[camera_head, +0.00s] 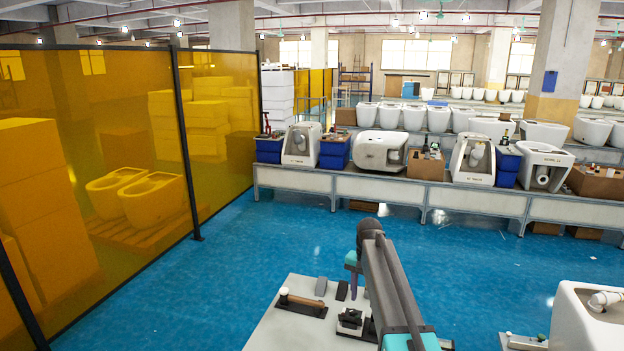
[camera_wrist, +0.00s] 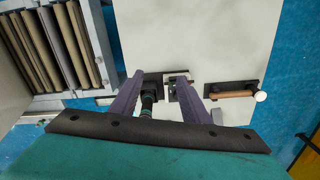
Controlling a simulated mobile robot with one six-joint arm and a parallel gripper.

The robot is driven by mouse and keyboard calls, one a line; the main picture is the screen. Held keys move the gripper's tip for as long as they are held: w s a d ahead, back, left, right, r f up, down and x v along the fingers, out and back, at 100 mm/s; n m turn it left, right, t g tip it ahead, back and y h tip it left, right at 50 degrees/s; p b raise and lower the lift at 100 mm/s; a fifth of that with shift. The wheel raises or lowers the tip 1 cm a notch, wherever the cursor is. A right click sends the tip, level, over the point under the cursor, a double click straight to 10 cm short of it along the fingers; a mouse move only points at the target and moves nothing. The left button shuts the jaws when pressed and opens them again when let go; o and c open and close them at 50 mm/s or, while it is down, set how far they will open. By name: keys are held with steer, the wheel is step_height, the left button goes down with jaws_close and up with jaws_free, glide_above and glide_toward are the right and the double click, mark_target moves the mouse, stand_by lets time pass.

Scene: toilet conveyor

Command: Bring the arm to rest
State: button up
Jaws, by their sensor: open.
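My arm reaches up from the bottom of the head view over a white worktop (camera_head: 275,325). My gripper (camera_wrist: 160,78) shows in the wrist view with its two purple fingers spread apart. In the wrist view, a dark tool with a green band (camera_wrist: 148,103) and small black holders (camera_wrist: 180,82) show between and beyond the fingers. I cannot tell how far above them the fingers are. In the head view the gripper is largely hidden by my arm.
A brown-handled tool (camera_head: 302,301) lies in a black holder on the worktop. A white toilet (camera_head: 585,325) stands at the right. A long conveyor (camera_head: 400,192) carrying toilets runs across the back. An amber screen (camera_head: 100,150) stands at the left. Blue floor (camera_head: 260,235) is open between.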

steer(key=s+f+n+g+b, duration=0.2)
steer(key=s+f+b, duration=0.3)
steer(key=s+f, duration=1.9)
steer(key=s+f+n+g+b, duration=0.3)
steer(key=s+f+n+b, duration=0.1)
steer(key=s+f, duration=2)
steer(key=s+b, duration=0.1)
steer(key=s, duration=0.4)
steer(key=shift+s+f+g, duration=0.2)
steer(key=shift+f+g, duration=0.1)
